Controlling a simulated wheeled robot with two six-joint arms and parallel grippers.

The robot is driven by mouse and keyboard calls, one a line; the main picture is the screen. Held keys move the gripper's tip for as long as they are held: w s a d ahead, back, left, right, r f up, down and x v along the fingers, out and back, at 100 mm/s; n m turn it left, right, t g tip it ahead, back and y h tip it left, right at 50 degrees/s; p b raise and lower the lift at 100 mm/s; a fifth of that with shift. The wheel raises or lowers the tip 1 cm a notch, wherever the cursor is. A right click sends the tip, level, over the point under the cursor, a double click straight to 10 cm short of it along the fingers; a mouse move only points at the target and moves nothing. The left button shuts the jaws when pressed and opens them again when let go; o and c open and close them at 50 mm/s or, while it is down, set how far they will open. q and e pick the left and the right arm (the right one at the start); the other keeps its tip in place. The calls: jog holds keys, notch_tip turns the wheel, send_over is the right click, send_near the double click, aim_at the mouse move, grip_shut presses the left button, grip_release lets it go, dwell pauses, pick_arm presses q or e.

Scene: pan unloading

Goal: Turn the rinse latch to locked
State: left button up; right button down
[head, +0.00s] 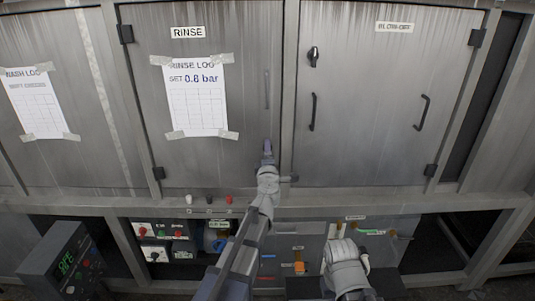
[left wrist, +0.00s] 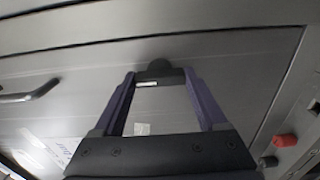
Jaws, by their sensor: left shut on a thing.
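The rinse door (head: 225,115) is a tall grey metal panel under a RINSE label (head: 188,32). My left gripper (head: 268,150) reaches its lower right part and largely hides the latch in the head view. In the left wrist view, the two purple fingers of my left gripper (left wrist: 160,78) are shut on the black rinse latch (left wrist: 155,66), which has a rounded hub against the door. I cannot tell which turn position it is in. My right arm shows at the lower right of the head view, but its gripper fingers do not.
A paper rinse log (head: 198,98) is taped to the rinse door, with a slim handle (head: 266,89) beside it. The door to the right has a black latch (head: 313,56) and handles. A ledge with a red knob (head: 229,199) and control boxes (head: 163,240) lie below.

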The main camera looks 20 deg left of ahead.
dwell(0.5)
pick_arm(q)
jog(key=o, duration=1.1)
jog(key=v, duration=0.7)
jog(key=shift+s, duration=0.4)
jog(key=shift+d, duration=0.2)
